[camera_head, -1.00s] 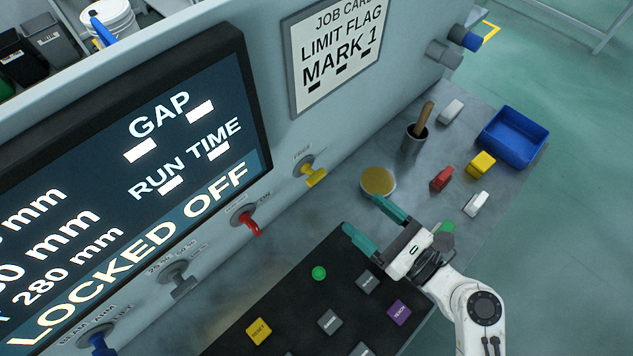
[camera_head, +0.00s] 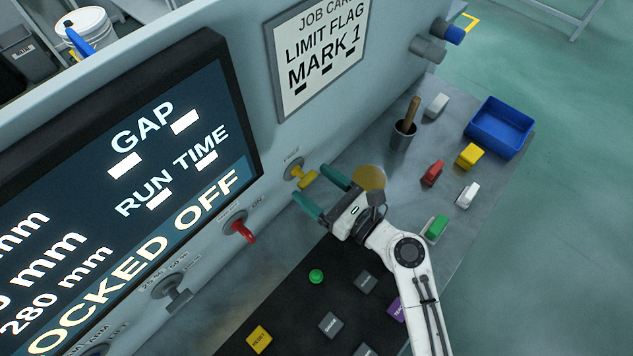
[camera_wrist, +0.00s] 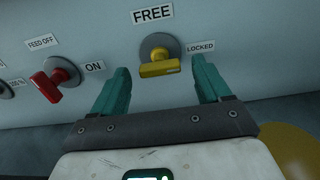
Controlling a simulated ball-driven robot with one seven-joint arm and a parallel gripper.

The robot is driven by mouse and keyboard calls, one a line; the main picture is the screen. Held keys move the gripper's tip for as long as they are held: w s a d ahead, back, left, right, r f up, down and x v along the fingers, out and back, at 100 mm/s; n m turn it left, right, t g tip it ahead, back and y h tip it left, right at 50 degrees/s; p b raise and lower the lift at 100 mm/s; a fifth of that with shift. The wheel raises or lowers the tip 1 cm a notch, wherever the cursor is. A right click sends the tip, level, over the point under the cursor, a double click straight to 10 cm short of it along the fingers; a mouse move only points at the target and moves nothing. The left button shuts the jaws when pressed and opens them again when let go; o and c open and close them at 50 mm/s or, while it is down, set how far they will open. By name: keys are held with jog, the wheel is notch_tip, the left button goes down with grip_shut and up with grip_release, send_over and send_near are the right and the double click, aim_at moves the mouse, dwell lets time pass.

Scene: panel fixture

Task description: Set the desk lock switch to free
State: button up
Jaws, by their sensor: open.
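The desk lock switch is a yellow lever (camera_head: 306,177) on a round grey base on the upright panel. In the wrist view the yellow lever (camera_wrist: 159,67) points to the right, towards the "LOCKED" label (camera_wrist: 201,47). The "FREE" label (camera_wrist: 152,15) is above it. My gripper (camera_head: 320,190) is open, its two teal fingers pointing at the panel. In the wrist view the fingers of my gripper (camera_wrist: 160,85) stand left and right of the lever, apart from it, with nothing between them touching.
A red lever (camera_head: 243,231) is on the panel to the left, beside "ON". The screen (camera_head: 120,180) reads "LOCKED OFF". Below are a black button board (camera_head: 300,310) and a brass disc (camera_head: 372,177). A blue bin (camera_head: 500,128) and coloured blocks stand at the right.

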jog(key=shift+w+a, duration=0.15)
jog(key=shift+a, duration=0.05)
jog(key=c, duration=1)
jog(key=shift+c, duration=0.2)
